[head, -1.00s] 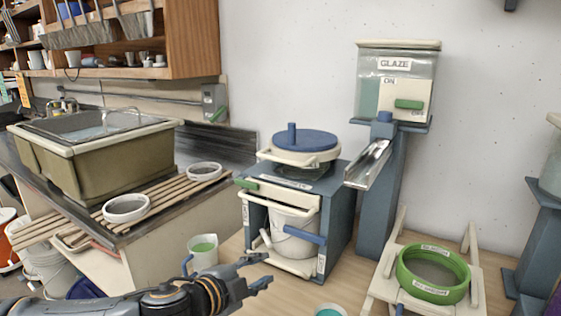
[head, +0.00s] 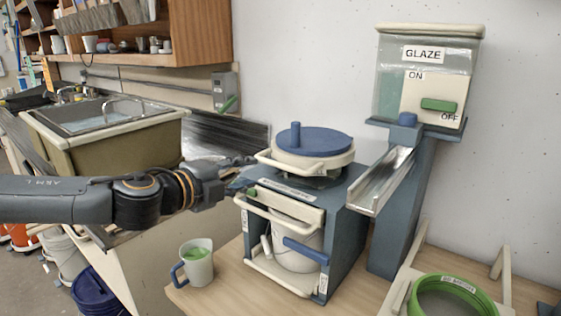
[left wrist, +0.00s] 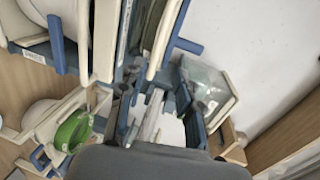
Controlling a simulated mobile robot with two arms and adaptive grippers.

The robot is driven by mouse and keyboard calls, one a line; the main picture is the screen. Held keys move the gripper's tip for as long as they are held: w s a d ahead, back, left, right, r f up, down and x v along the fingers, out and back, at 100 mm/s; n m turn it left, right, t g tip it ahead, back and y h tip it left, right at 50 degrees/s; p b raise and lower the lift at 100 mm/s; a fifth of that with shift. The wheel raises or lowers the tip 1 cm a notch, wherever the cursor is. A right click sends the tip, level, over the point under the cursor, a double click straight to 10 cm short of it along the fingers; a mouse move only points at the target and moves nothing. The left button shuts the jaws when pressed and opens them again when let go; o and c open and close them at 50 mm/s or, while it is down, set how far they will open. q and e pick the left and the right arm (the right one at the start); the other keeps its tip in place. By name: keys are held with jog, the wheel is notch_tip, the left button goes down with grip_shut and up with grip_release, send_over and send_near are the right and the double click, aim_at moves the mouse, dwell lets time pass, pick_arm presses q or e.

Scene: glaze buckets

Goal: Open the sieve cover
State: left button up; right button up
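A round blue cover (head: 314,141) with an upright blue peg lies flat on a cream ring with a front handle, on top of the blue stand (head: 345,225). I take it for the sieve cover; it looks closed. My left gripper (head: 243,173) is just left of the ring and stand top, lower than the cover and apparently apart from it. Its fingers are spread and empty, which also shows in the left wrist view (left wrist: 160,110). Contact with the stand cannot be told. My right gripper is not in view.
A white bucket (head: 297,246) stands inside the stand. The glaze tank (head: 388,85) and its metal chute (head: 381,180) rise at the right. A mug (head: 197,268) stands front left, a green ring (head: 420,300) front right. The sink (head: 85,140) is behind my left arm.

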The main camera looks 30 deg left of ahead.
aim_at(278, 166)
pick_arm(q)
jog(key=p+x, duration=0.2)
jog(key=x, duration=0.4)
jog(key=shift+d, duration=0.1)
jog(key=shift+w+f+p, duration=0.15)
jog(key=shift+w+p, duration=0.05)
jog(key=shift+p, duration=0.2)
jog(key=shift+w+a, duration=0.2)
jog(key=shift+w, duration=0.05)
jog(key=shift+w+a+p, duration=0.25)
jog(key=shift+w+p, duration=0.1)
jog(key=shift+p, duration=0.5)
jog(key=shift+w+d+p, duration=0.15)
jog(key=shift+w+p, duration=0.3)
jog(key=shift+p, duration=0.15)
jog(key=shift+w+d+f+p, duration=0.15)
jog(key=shift+w+d+p, duration=0.2)
jog(key=shift+w+p, duration=0.2)
jog(key=shift+x, duration=0.95)
jog(key=shift+w+f+p, duration=0.25)
jog(key=shift+w+p, duration=0.1)
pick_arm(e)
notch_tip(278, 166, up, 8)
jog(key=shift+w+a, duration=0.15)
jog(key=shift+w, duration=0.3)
pick_arm(q)
grip_shut()
